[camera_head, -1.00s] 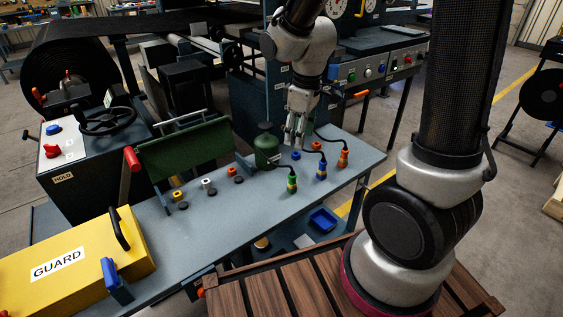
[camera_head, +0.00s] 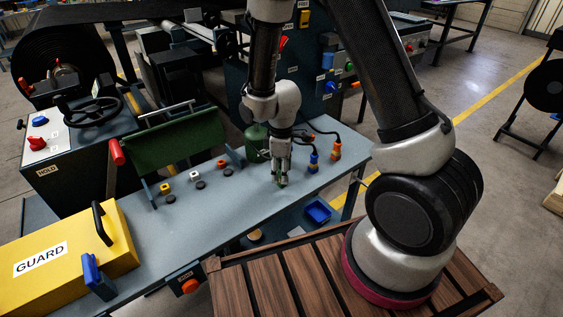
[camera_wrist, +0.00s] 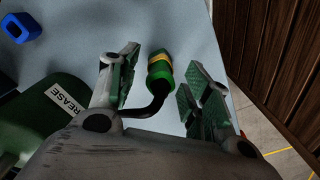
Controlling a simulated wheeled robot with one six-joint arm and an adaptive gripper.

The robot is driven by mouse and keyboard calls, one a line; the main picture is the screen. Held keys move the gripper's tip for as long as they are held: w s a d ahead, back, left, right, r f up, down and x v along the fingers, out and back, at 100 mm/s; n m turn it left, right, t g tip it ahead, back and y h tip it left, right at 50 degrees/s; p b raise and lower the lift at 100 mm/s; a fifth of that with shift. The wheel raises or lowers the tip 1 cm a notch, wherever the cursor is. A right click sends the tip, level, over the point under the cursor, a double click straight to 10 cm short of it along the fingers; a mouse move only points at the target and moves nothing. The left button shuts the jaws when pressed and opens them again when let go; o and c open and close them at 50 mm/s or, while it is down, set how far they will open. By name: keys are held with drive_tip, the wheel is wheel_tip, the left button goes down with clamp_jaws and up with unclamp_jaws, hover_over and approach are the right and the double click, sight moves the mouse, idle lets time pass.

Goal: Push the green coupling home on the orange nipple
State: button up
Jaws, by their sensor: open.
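The green coupling (camera_wrist: 160,66), with a yellow band and a black hose, lies between the two fingers of my gripper (camera_wrist: 162,67) in the wrist view. Gaps show on both sides of it, and the fingers are open. In the head view my gripper (camera_head: 281,172) is low over the bench, and only a little of the green coupling (camera_head: 281,184) shows at the fingertips. The orange nipple (camera_head: 221,163) stands to the left on the bench, apart from the coupling. A dark round piece sits in front of it.
A yellow nipple (camera_head: 165,188) and a white nipple (camera_head: 195,176) stand left of the orange one. A blue coupling (camera_head: 314,161) and an orange coupling (camera_head: 335,150) stand to the right. A green canister (camera_head: 257,139) is behind my gripper. The bench (camera_head: 190,225) is clear in front.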

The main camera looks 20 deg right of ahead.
drive_tip(key=shift+f, duration=0.1)
clamp_jaws()
idle(0.5)
drive_tip(key=shift+r, duration=2.5)
